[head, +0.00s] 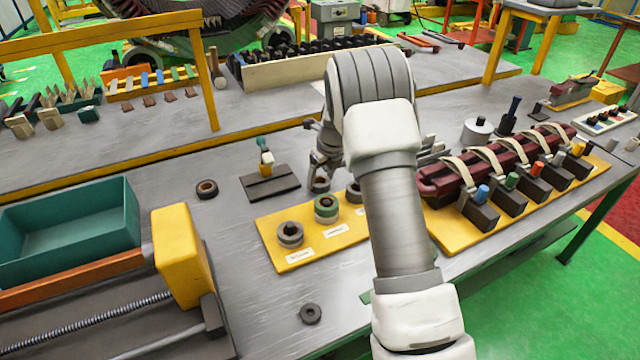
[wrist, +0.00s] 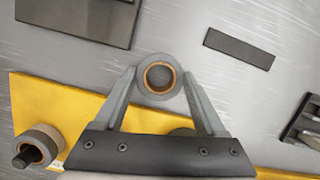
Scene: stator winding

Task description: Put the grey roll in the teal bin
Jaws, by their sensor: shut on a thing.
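My gripper (head: 321,172) is shut on a grey roll (head: 320,186), just beyond the back edge of the yellow board. In the wrist view the fingertips pinch this roll (wrist: 158,76) from both sides, and its round opening has a copper-brown lining. In that view the roll overlaps bare grey tabletop. I cannot tell whether it touches the table. The teal bin (head: 117,205) is at the left in the head view, well left of my gripper. Its visible inside looks empty.
A dark stand (head: 270,186), a loose dark roll (head: 207,189) and a yellow block (head: 180,250) lie between gripper and bin. Another loose ring (head: 310,314) lies in front.

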